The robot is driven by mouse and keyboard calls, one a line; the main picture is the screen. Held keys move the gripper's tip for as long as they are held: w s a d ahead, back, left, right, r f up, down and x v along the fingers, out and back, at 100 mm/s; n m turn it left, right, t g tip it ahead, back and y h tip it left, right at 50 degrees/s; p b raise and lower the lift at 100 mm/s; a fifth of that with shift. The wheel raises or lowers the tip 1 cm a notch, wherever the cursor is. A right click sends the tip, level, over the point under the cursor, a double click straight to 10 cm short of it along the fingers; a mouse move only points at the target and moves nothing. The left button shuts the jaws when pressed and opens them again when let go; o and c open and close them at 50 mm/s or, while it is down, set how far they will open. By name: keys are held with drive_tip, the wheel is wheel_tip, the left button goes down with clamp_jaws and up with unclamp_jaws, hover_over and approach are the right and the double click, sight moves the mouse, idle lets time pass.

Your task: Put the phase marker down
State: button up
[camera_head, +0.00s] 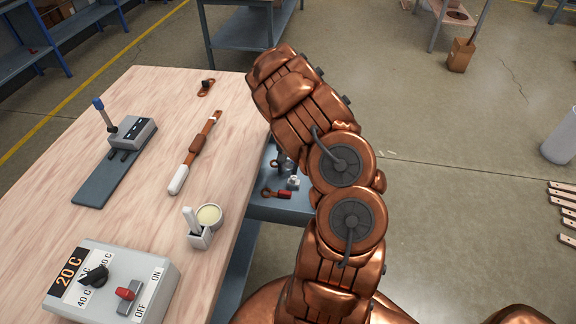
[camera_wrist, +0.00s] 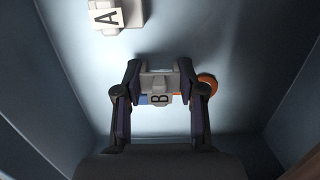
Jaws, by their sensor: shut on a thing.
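In the wrist view, my gripper (camera_wrist: 158,95) is shut on a small light grey marker (camera_wrist: 160,82) with a letter B on it. The marker sits between the two dark fingers, with a bit of blue beside the B. A second light marker with a letter A (camera_wrist: 106,18) stands apart at the upper left, on a pale surface. I cannot tell whether the B marker touches the surface under it. In the head view, my arm hides most of the space at the gripper, and the fingers are not clear.
Blue-grey walls (camera_wrist: 65,75) flank the gripper. An orange round thing (camera_wrist: 208,82) lies close to the right finger. In the head view, a wooden table (camera_head: 160,240) holds a switch box (camera_head: 115,280) and tools. A lower blue-grey shelf (camera_head: 275,208) beside it carries small parts.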

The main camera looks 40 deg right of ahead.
drive_tip(key=shift+f, duration=0.15)
drive_tip(key=o, duration=0.8)
drive_tip(key=shift+o, duration=0.2)
wheel_tip(320, 180, up, 12)
drive_tip(key=d+b, duration=0.1)
drive_tip(key=b, duration=0.2)
drive_tip(key=s+a+r+n, duration=0.1)
drive_tip(key=s+a+r, duration=0.1)
drive_tip(key=a+r, duration=0.6)
drive_tip(key=s+a+r+n+h, duration=0.1)
drive_tip(key=s+a+r+n, duration=0.25)
drive_tip(key=s+a, duration=0.55)
drive_tip(key=s+a+n+g, duration=0.1)
drive_tip(key=s+a+n, duration=0.5)
drive_tip(key=s+a, duration=0.9)
drive_tip(key=shift+s+a, duration=0.2)
drive_tip(key=shift+a, duration=0.2)
